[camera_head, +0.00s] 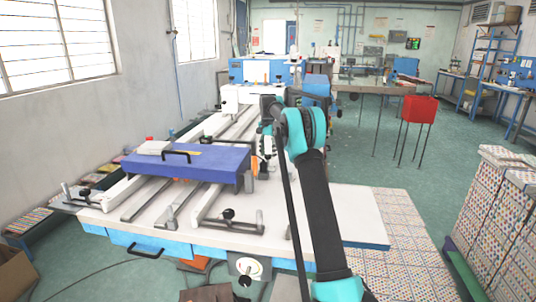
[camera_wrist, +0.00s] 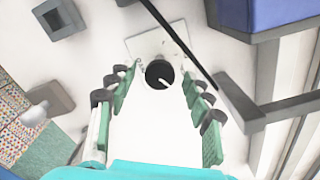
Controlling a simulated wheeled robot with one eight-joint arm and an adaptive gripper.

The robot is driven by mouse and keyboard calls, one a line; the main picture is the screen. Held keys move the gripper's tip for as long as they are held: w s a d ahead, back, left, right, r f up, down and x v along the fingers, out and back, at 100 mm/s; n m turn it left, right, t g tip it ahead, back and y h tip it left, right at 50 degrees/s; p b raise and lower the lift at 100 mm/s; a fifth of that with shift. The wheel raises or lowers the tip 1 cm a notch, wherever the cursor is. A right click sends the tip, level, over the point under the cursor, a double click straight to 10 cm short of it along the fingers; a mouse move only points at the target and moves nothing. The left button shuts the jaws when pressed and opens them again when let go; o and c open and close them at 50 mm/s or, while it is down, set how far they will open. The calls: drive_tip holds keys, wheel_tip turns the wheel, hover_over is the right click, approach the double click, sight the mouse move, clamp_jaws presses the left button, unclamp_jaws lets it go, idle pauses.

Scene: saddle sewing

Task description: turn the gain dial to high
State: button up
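In the wrist view, a round black dial (camera_wrist: 159,73) with a white pointer mark sits by a pale square plate on a white surface. The mark runs toward the lower right of the picture. My gripper (camera_wrist: 158,80) is open, its green-padded fingers to the left and right of the dial, with a gap on both sides. I cannot tell how far the fingertips are above the surface. In the head view, my gripper (camera_head: 267,142) is over the white machine table, right of the blue panel; I cannot make out the dial there. No high or low label is legible.
The blue panel (camera_head: 188,160) with a dark bar handle stands left of my gripper; its edge shows at the upper right in the wrist view (camera_wrist: 268,15). A dark bar (camera_wrist: 240,106) is near the right finger. A grey block (camera_wrist: 58,18) stands at upper left.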

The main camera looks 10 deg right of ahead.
sight(268, 155)
wheel_tip(268, 155, up, 12)
idle(0.6)
drive_tip(key=shift+s, duration=0.1)
